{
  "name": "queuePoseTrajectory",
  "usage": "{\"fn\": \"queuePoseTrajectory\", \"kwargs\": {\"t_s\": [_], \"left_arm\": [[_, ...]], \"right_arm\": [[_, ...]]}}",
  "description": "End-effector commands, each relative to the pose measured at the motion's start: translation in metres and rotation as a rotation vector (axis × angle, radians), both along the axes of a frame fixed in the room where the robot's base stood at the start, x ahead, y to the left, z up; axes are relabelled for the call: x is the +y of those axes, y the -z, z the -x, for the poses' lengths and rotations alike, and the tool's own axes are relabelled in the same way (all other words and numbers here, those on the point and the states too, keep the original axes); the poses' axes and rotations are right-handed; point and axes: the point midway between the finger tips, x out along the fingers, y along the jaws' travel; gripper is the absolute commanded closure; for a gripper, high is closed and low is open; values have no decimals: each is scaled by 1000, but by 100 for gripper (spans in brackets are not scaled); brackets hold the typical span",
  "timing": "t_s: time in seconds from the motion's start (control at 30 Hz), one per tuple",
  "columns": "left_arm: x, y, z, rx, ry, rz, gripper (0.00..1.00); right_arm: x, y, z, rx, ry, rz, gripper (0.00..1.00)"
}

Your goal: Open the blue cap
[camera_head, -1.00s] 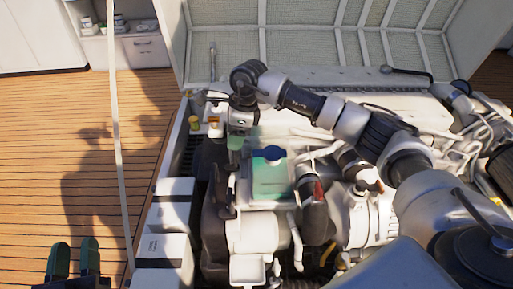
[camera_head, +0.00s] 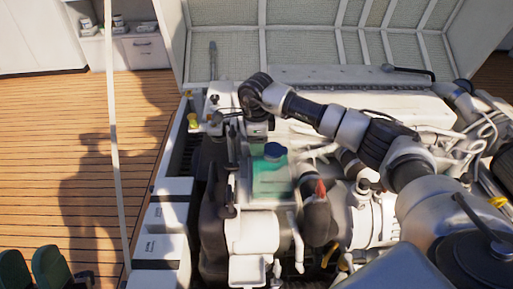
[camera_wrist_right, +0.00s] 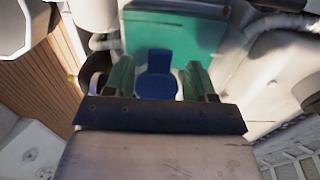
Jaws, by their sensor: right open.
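The blue cap (camera_head: 275,151) sits on top of the teal-green tank (camera_head: 271,183) in the engine bay. My right gripper (camera_head: 259,140) is just behind and above the tank, next to the cap, its fingers partly hidden in the head view. In the right wrist view, the blue cap (camera_wrist_right: 156,82) appears between the two green fingers of my open right gripper (camera_wrist_right: 158,66), with a gap on each side. The tank (camera_wrist_right: 180,38) shows behind the fingers. My left gripper (camera_head: 33,268) is at the bottom left, its fingers apart and empty, far from the cap.
White engine parts and hoses (camera_head: 255,232) crowd around the tank. A red-tipped dark part (camera_head: 319,205) stands to its right. The raised hatch lid (camera_head: 315,40) is behind. A pale vertical pole (camera_head: 115,150) and open wooden deck (camera_head: 60,130) lie left.

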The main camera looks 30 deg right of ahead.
Motion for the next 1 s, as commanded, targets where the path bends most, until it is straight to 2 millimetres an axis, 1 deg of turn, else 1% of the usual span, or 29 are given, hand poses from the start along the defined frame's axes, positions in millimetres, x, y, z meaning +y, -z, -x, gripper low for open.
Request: {"fn": "queuePoseTrajectory", "kwargs": {"t_s": [0.03,0.2,0.5,0.53,0.87,0.9,1.0], "left_arm": [[1,0,4,-32,2,10,62],[2,-4,12,-99,5,32,62],[2,-5,14,-112,6,35,62],[2,-5,14,-112,6,35,62],[3,-5,14,-111,6,34,62],[3,-5,14,-111,6,34,62],[3,-5,14,-111,5,34,62]], "right_arm": [[0,6,0,1,0,0,45],[0,14,0,1,1,0,45],[0,15,0,1,0,0,45],[0,15,0,0,0,-1,46],[0,15,0,0,0,-1,97],[0,15,0,0,0,-1,100],[0,15,0,0,0,-1,100]]}}
